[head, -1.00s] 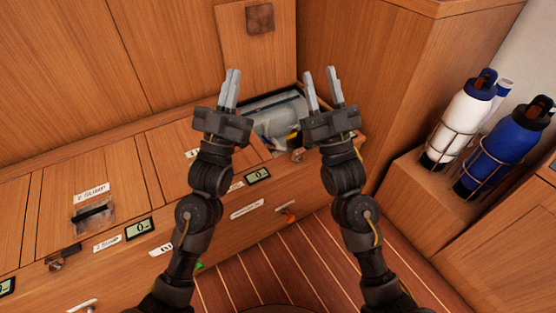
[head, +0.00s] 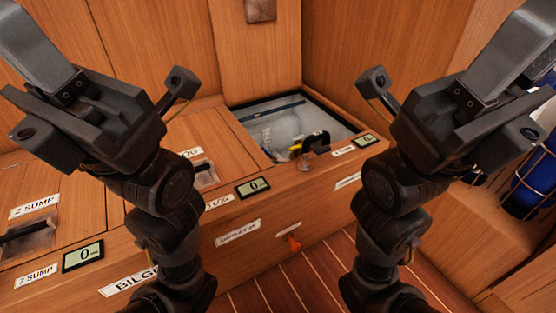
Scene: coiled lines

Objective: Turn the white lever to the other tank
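The white lever is not visible in the head view. My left gripper (head: 45,50) is raised at the upper left, in front of the cabinet wall. My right gripper (head: 508,48) is raised at the upper right. Both are close to the camera, and their fingertips run to or past the frame edge, so I cannot tell their opening. I see nothing held in either. Neither touches the bench front.
An open bin (head: 352,120) in the bench top holds a pale tank (head: 283,130). A black-handled part (head: 314,142) stands at its front edge. Displays (head: 253,187) and labels line the bench. A BILGE label (head: 128,282) is lower left. A blue bottle (head: 527,195) stands at right.

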